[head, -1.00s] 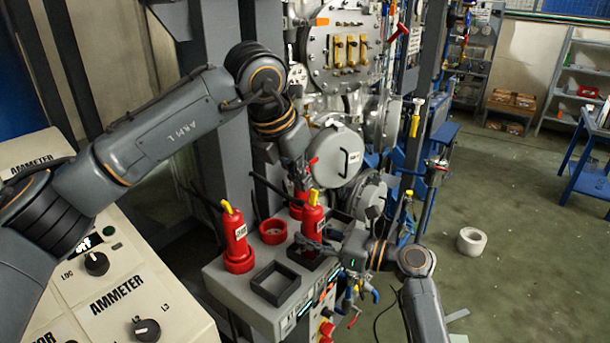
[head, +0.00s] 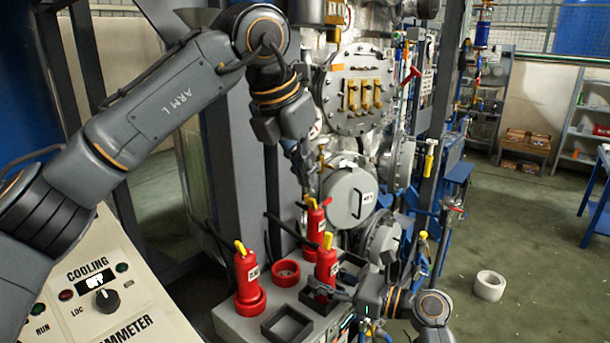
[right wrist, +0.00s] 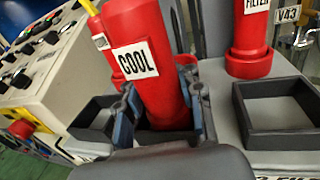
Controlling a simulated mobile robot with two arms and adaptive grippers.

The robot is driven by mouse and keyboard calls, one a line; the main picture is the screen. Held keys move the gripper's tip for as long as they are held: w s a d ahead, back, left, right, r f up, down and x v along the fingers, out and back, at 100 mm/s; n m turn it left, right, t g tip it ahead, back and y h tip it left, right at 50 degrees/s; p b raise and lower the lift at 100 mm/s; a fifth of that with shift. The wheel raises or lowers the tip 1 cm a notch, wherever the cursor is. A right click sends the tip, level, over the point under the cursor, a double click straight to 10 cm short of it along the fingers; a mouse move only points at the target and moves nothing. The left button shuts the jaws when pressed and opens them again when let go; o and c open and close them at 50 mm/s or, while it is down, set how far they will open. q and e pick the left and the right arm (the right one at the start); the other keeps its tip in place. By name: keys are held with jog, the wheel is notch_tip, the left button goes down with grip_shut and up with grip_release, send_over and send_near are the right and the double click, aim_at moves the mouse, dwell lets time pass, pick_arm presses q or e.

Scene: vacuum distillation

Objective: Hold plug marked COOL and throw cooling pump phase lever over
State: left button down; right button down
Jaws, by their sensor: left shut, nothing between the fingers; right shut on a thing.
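The red plug marked COOL (right wrist: 135,62) is upright between the fingers of my right gripper (right wrist: 160,105), shut on its lower body. Its base is in or just over a black square holder, partly hidden by the fingers. In the head view the held plug (head: 327,268), with a yellow top, is at the front right of the grey console (head: 238,325), beside my right gripper (head: 328,292). My left gripper (head: 304,184) is shut and empty, pointing down just above the rear red plug (head: 314,222). I cannot clearly identify the phase lever.
Another red plug (head: 247,276) stands at the console's left near an empty red ring (head: 286,272) and an empty black square holder (head: 287,326). A cream panel marked COOLING (head: 95,290) has a black knob (head: 107,300). Vessel flanges (head: 350,195) stand close behind.

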jog(key=c, duration=0.8)
grip_release()
jog(key=v, duration=1.2)
